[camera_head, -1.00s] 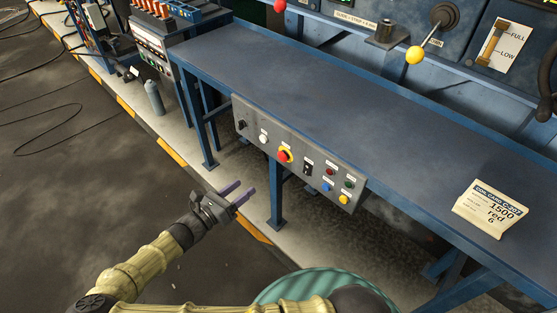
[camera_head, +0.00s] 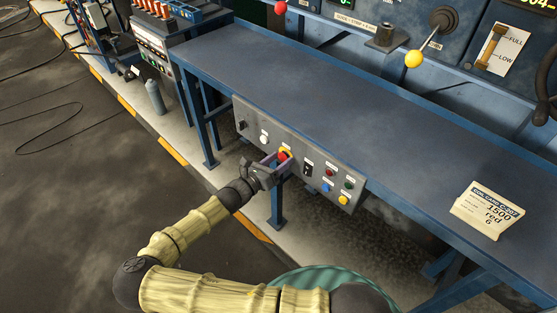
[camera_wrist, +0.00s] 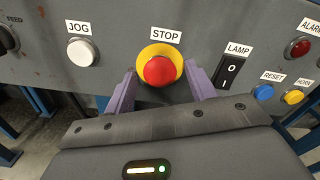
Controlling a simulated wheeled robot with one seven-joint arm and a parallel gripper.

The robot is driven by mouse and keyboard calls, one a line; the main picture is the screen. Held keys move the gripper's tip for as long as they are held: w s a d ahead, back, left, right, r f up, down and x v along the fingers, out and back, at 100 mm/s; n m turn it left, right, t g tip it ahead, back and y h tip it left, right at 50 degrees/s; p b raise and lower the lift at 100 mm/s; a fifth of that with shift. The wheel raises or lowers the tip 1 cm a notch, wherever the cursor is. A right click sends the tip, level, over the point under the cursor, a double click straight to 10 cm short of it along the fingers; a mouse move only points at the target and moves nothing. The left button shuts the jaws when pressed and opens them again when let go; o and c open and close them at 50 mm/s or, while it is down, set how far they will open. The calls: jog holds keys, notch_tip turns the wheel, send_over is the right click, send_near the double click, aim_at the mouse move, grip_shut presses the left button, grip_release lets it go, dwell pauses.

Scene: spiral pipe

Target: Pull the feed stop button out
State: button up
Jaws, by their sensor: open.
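The stop button is a red mushroom head on a yellow ring, under a STOP label, on the grey control panel below the bench edge. It shows in the head view (camera_head: 283,155) and, in the middle, in the wrist view (camera_wrist: 159,70). My gripper (camera_head: 276,160) is at the panel, also seen in the wrist view (camera_wrist: 160,85). Its purple fingers are open, one on each side of the button. I cannot tell whether they touch it. In the head view the gripper partly hides the button's surround.
The panel (camera_head: 315,171) also carries a white JOG button (camera_wrist: 82,52), a black LAMP switch (camera_wrist: 230,70), a blue RESET button (camera_wrist: 263,92), a yellow HORN button (camera_wrist: 292,97) and a red ALARM light (camera_wrist: 299,47). The blue bench (camera_head: 330,100) overhangs above.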

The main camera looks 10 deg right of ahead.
jog(key=shift+d, duration=0.1)
grip_shut()
jog(key=shift+s+a+r+p, duration=0.1)
jog(key=shift+a+p, duration=0.25)
jog(key=shift+p, duration=0.35)
grip_release()
jog(key=shift+s+a, duration=0.1)
